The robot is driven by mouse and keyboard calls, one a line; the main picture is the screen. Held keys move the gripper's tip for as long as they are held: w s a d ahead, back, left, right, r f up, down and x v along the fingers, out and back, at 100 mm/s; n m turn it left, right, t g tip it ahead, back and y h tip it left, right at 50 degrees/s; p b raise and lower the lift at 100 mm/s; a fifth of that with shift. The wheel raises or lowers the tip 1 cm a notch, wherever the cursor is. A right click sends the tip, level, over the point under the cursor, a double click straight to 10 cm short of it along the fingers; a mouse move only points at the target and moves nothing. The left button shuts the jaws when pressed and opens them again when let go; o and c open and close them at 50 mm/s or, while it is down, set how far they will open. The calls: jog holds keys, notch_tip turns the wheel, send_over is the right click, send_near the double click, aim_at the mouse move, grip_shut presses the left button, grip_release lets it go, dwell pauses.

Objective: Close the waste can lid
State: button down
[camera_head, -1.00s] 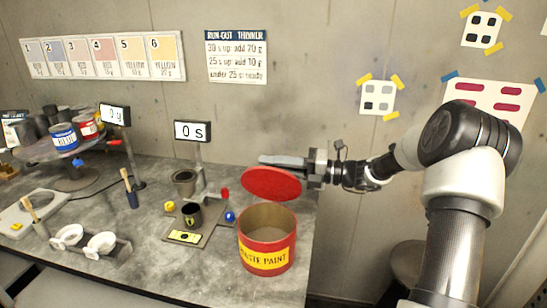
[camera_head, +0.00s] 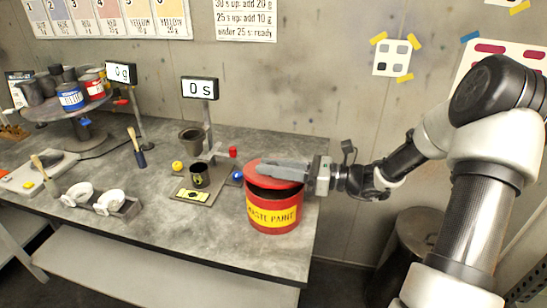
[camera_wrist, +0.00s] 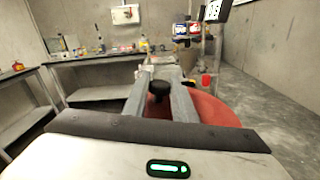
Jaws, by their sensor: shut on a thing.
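The red waste can (camera_head: 272,217), with a yellow "WASTE PAINT" label, stands upright at the table's front right corner. Its red lid (camera_head: 258,177) lies low over the mouth, slightly tilted; a dark gap shows under its front edge. My gripper (camera_head: 262,168) reaches in from the right, its fingers along the top of the lid. In the wrist view the gripper (camera_wrist: 160,80) has a dark knob (camera_wrist: 159,89) between its fingers, and the red lid (camera_wrist: 213,113) lies below them. The gripper is shut on the lid, seemingly by this knob.
A grey drum (camera_head: 420,235) stands on the floor right of the table.

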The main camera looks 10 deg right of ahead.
aim_at(274, 180)
jog(key=shift+s+a+f+n, duration=0.15)
jog(key=shift+s+f+n, duration=0.2)
jog(key=shift+f+n, duration=0.4)
jog(key=shift+s+a+f+b, duration=0.1)
jog(key=shift+s+f+b, duration=0.1)
jog(key=shift+f, duration=0.2)
jog(key=shift+s+f+b, duration=0.1)
jog(key=shift+f+b, duration=0.1)
jog(key=shift+f, duration=0.2)
jog(key=c, duration=1.5)
grip_release()
jog(key=shift+d, duration=0.4)
jog(key=v, duration=1.6)
jog(key=shift+s+d, duration=0.25)
